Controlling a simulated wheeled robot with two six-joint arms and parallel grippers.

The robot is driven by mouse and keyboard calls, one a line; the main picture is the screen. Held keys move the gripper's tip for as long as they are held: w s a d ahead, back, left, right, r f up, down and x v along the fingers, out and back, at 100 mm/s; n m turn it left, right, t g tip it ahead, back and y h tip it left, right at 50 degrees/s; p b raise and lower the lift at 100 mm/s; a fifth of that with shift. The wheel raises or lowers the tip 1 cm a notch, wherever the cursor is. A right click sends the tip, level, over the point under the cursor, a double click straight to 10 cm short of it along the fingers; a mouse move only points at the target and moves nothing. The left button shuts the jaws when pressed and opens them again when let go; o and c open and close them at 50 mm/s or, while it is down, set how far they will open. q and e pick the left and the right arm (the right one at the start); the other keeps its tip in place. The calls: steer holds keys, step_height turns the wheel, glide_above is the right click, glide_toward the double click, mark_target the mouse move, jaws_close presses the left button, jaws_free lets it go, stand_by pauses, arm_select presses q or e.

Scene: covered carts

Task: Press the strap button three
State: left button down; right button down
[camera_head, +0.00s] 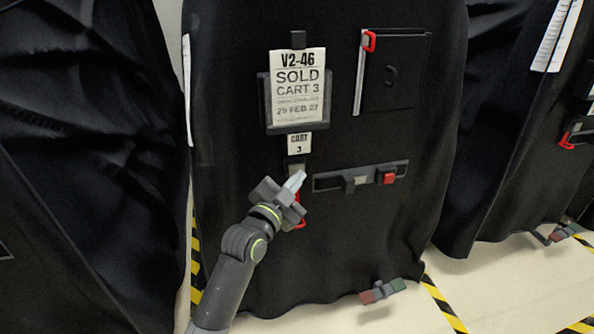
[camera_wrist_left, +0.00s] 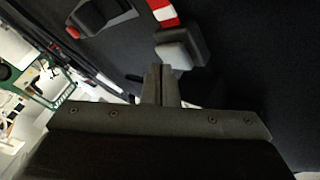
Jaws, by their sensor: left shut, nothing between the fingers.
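The cart under the black cover carries a "CART 3" label (camera_head: 299,144) in the head view. Below the label, a grey piece (camera_head: 296,163) and a red loop (camera_head: 300,222) show beside my left gripper (camera_head: 296,181), which partly hides this fitting. To the right is a horizontal dark strap (camera_head: 335,183) with a buckle and a red button (camera_head: 388,178). My left gripper is shut and empty. In the left wrist view its fingertips (camera_wrist_left: 161,70) are close to a light grey block (camera_wrist_left: 175,55) under a red and white piece (camera_wrist_left: 163,12); contact cannot be told. My right gripper is not in view.
A dark panel (camera_head: 405,75) with a red-handled strip is at upper right. Other covered carts stand on both sides. A small red and green block (camera_head: 382,290) sits low on the cover.

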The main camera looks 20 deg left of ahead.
arm_select(q)
steer(key=shift+w+a, duration=0.3)
steer(key=shift+w, duration=0.15)
stand_by(0.9)
stand_by(0.3)
steer(key=shift+s+d, duration=0.55)
steer(key=shift+s, duration=0.25)
steer(key=shift+s+d+b, duration=0.2)
steer(key=shift+s+d, duration=0.5)
steer(key=shift+s, duration=0.35)
steer(key=shift+s+d+b, duration=0.15)
steer(key=shift+s+d, duration=0.55)
steer(key=shift+s, duration=0.35)
steer(key=shift+f, duration=0.1)
